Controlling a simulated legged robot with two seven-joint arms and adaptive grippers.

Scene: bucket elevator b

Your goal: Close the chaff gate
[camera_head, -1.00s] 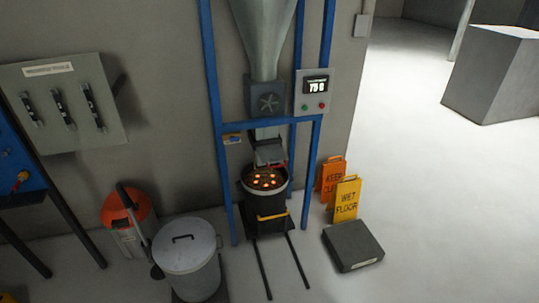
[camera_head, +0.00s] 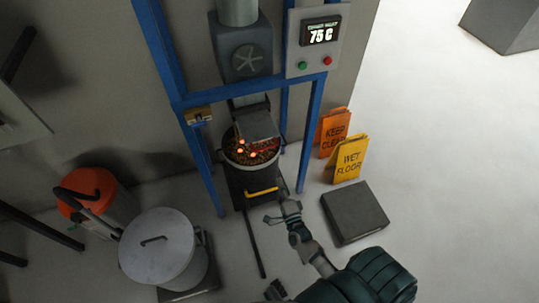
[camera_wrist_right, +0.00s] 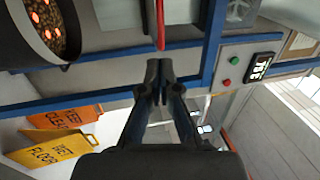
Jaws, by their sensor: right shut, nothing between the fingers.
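A grey metal plate, which looks like the chaff gate (camera_head: 256,124), sits tilted under the chute outlet, over the bucket's rim. A slim red bar, likely its handle (camera_wrist_right: 160,24), shows in the right wrist view just beyond the fingertips. My right gripper (camera_head: 284,211) is in front of the bucket and to the right of its yellow handle, lower than the plate in the picture. In the right wrist view its fingers (camera_wrist_right: 160,84) are together and empty.
The dark bucket (camera_head: 238,184) holds grain with glowing embers. Blue frame posts (camera_head: 304,135) stand on both sides. A control box (camera_head: 318,42) reads 75 C. Yellow (camera_head: 349,158) and orange signs and a dark block (camera_head: 354,210) stand right; a lidded bin (camera_head: 160,245) stands left.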

